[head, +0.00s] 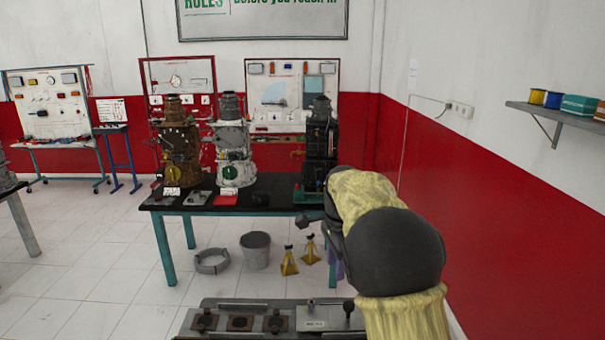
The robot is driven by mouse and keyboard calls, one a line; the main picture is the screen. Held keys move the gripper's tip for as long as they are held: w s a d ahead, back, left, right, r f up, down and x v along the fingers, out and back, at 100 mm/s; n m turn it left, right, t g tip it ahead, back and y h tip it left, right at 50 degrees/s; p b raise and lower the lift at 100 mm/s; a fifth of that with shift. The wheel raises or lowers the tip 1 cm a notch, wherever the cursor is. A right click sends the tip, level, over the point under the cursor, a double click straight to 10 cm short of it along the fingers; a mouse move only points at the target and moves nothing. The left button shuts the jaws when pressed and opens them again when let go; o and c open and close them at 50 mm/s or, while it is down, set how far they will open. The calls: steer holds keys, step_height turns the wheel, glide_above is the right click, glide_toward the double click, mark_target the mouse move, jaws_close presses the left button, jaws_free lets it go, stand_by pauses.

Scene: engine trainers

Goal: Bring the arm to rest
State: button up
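My arm, in a yellowish sleeve with dark grey joints, reaches up from the lower right of the head view and bends away from me. Its dark far end, where my gripper (306,221) seems to be, lies in front of the right end of the black-topped workbench (268,187). The fingers are too small and dark to make out, so I cannot tell whether they are open or shut. I see no object held there. The forearm hides part of the bench's right end.
Several engine units stand on the bench, including a black one (320,145). A bucket (255,250) and yellow jack stands (289,264) are on the floor. A nearer worktop (235,304) with dark plates lies below my arm. A wall shelf (560,112) is at right.

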steer(key=s+d+f+n, duration=0.2)
steer(key=s+f+n, duration=0.2)
steer(key=s, duration=0.4)
steer(key=s+d+f+n+t+b, duration=0.1)
steer(key=s+d+f+n, duration=0.1)
steer(key=s+f+n, duration=0.2)
steer(key=s+d+f+n+t+b, duration=0.1)
steer(key=s+d+f+n, duration=0.2)
steer(key=s, duration=0.9)
steer(key=shift+s+f+n, duration=0.2)
steer(key=shift+f+n, duration=0.25)
steer(key=shift+n, duration=0.5)
steer(key=shift+s+f+n, duration=0.15)
steer(key=shift+f+n, duration=0.3)
steer(key=shift+n, duration=0.5)
steer(key=shift+w+d, duration=0.1)
steer(key=shift+d, duration=0.05)
